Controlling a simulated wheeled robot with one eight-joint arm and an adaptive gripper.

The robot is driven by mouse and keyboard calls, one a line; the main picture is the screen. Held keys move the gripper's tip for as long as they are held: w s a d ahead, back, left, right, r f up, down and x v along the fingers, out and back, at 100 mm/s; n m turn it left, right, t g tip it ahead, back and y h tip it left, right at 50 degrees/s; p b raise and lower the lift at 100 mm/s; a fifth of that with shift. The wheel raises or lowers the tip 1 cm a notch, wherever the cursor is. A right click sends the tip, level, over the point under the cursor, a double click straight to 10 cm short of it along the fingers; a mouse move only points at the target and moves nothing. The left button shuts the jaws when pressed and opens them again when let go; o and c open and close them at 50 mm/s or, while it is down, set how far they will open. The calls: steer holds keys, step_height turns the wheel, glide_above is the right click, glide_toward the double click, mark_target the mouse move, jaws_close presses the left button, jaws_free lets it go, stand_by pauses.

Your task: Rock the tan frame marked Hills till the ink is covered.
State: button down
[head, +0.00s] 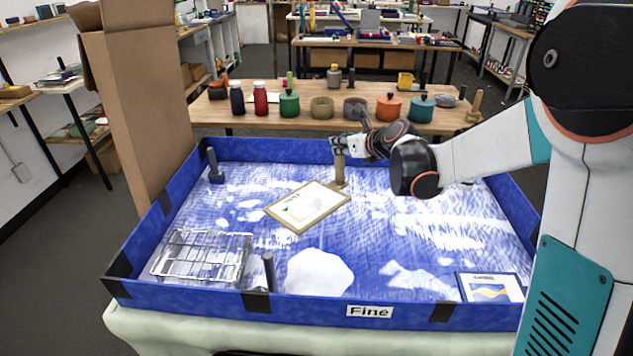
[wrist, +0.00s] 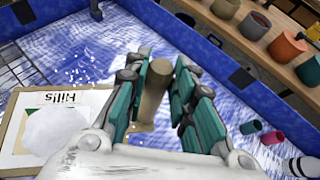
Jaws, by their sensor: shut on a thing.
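The tan frame (head: 331,213) lies flat in the blue tray, left of my gripper. In the wrist view the frame (wrist: 17,112) reads "Hills", and a white patch covers much of its picture; a little green shows. A tan upright post (head: 340,172) stands at the frame's right corner on a small tan base; I cannot tell whether it is joined to the frame. My gripper (head: 347,143) is shut on the post's upper part. In the wrist view the post (wrist: 154,92) sits between the fingers of my gripper (wrist: 165,85).
The blue tray (head: 400,312), labelled "Fine", has raised walls. It holds a wire rack (head: 200,255), dark posts (head: 215,168), a white blob (head: 318,272) and a dark-framed picture (head: 490,288). Pots and bottles stand on a wooden table (head: 300,120) behind. A tall cardboard piece (head: 135,90) rises at left.

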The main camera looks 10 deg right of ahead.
steer(key=shift+a+r+g+h+p, duration=0.1)
steer(key=shift+r+g+h+p, duration=0.1)
steer(key=shift+g+h+p, duration=0.3)
steer(key=shift+f, duration=0.2)
